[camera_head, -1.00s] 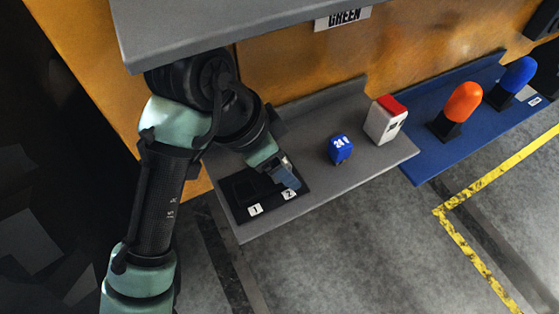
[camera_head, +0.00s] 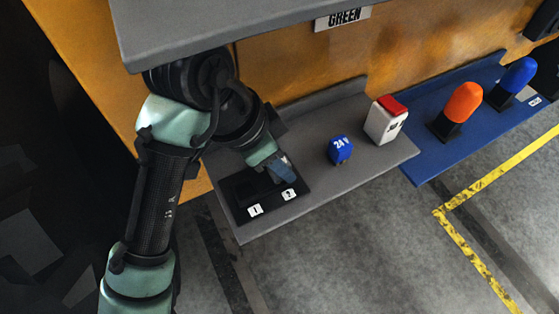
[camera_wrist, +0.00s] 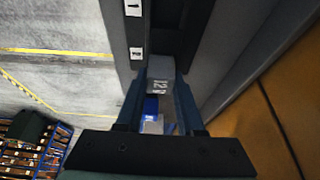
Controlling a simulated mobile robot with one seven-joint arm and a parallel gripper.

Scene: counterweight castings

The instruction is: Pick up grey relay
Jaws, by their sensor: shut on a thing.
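The grey relay (camera_wrist: 158,76), with white "12" lettering, sits between the fingers in the wrist view. My gripper (camera_wrist: 160,84) is shut on it; a finger lies along each side. In the head view, my gripper (camera_head: 283,170) points down at the slot end marked 2 of the black two-place holder (camera_head: 238,205). The relay is mostly hidden by the fingers there. I cannot tell whether it still touches the holder.
A blue 24 V relay (camera_head: 340,150) and a white box with a red top (camera_head: 386,121) stand to the right on the grey shelf (camera_head: 330,185). Orange (camera_head: 462,102) and blue (camera_head: 517,73) knobs stand on a blue shelf. A grey upper shelf (camera_head: 220,30) overhangs my arm.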

